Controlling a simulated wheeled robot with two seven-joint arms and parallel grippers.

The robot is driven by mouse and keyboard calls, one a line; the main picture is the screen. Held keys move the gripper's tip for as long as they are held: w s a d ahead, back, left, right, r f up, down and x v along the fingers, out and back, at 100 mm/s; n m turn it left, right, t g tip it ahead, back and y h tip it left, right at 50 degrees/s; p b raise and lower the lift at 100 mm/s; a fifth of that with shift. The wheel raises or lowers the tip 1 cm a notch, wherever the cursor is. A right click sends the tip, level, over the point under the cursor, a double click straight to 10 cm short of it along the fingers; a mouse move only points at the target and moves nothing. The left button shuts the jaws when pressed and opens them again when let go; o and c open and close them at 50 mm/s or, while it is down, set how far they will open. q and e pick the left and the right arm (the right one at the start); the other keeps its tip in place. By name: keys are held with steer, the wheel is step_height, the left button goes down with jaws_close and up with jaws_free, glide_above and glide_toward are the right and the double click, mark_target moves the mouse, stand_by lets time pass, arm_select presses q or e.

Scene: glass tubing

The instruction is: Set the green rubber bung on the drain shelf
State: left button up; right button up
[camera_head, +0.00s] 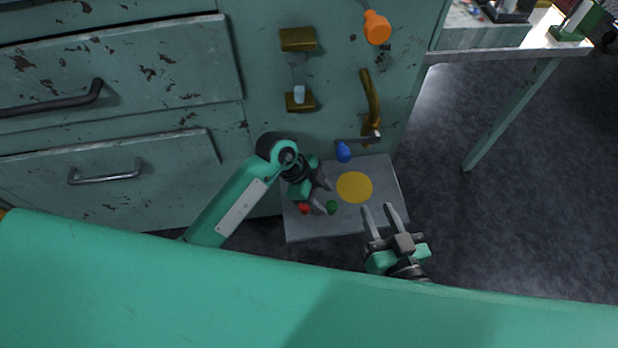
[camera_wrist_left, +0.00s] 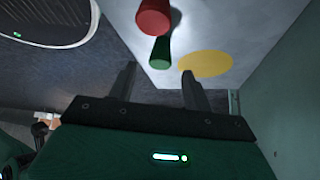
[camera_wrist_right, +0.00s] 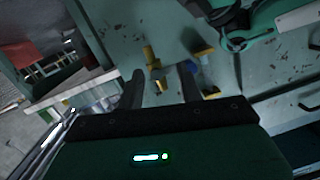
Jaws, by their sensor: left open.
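The green bung (camera_head: 332,207) is on the grey shelf (camera_head: 335,229) low in front of the cabinet, left of a yellow disc (camera_head: 354,187). In the left wrist view the green bung (camera_wrist_left: 160,52) shows just beyond and between my left fingertips, beside a red bung (camera_wrist_left: 153,17). My left gripper (camera_head: 324,197) is open and empty, with its fingers close to the green bung. My right gripper (camera_head: 376,207) is open and empty, near the shelf's front right part; it faces the cabinet in the right wrist view.
The red bung (camera_head: 304,208) lies close to the green one. A blue bung (camera_head: 343,152) is at the end of a brass pipe (camera_head: 370,100) above the shelf. An orange piece (camera_head: 377,27) is higher on the cabinet front. A bench (camera_head: 490,48) stands at the right, with open floor below.

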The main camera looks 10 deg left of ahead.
arm_select(q)
steer(key=p+v, duration=0.1)
steer(key=v, duration=0.6)
arm_select(e)
steer(key=shift+s+d+f+g+h, duration=0.2)
steer(key=shift+s+d+f+g, duration=0.1)
steer(key=shift+f+g, duration=0.25)
steer(key=shift+s+d+f+g+h, duration=0.15)
steer(key=shift+s+f+g+h, duration=0.1)
steer(key=shift+f+g, duration=0.3)
steer(key=shift+s+d+f+g+h, duration=0.15)
steer(key=shift+s+d+f+g, duration=0.15)
steer(key=shift+f+g, duration=0.25)
steer(key=shift+r, duration=0.1)
